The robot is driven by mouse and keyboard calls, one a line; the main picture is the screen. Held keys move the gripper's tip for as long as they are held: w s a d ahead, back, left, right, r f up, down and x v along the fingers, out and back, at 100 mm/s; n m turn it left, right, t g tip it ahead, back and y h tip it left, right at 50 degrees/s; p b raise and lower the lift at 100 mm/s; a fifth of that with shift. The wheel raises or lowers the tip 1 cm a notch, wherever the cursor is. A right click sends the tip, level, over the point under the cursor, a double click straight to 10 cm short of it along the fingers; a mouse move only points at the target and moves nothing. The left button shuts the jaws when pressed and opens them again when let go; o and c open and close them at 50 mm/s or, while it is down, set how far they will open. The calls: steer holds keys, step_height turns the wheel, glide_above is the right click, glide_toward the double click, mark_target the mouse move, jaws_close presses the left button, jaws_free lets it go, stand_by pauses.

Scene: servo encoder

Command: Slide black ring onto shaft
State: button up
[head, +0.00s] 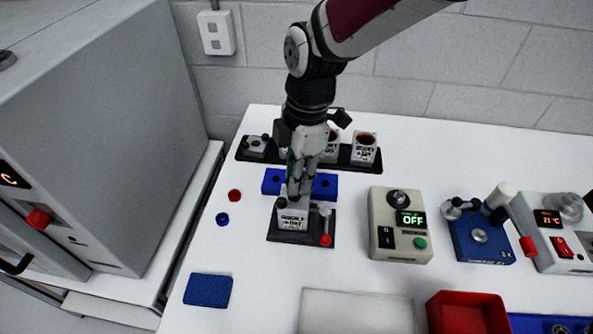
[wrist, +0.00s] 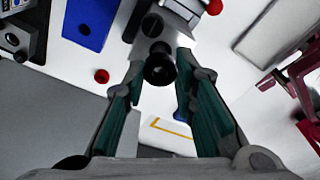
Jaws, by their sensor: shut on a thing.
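The black ring (wrist: 160,67) sits between my fingertips in the wrist view, with its dark centre facing the camera. My gripper (head: 293,197) is shut on it, pointing down over the servo. The servo is a white box with printed labels (head: 292,219) on a dark base plate (head: 287,237), below my fingers. In the wrist view, the servo body (wrist: 182,38) shows just beyond the ring, with a dark round part (wrist: 151,25) on it. The shaft is hidden by the ring and fingers; I cannot tell whether the ring is around it or above it.
A red ring (head: 234,195) and a blue ring (head: 222,218) lie left of the servo. A blue block (head: 325,186) and a black rack (head: 374,168) stand behind. A control box (head: 400,225) stands right.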

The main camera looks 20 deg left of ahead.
steer(key=shift+f+b, duration=0.45)
steer(key=shift+f, duration=0.6)
steer(key=o, duration=1.3)
steer(key=shift+r, duration=0.1)
steer(key=shift+r+p, duration=1.6)
steer(key=shift+r, duration=1.55)
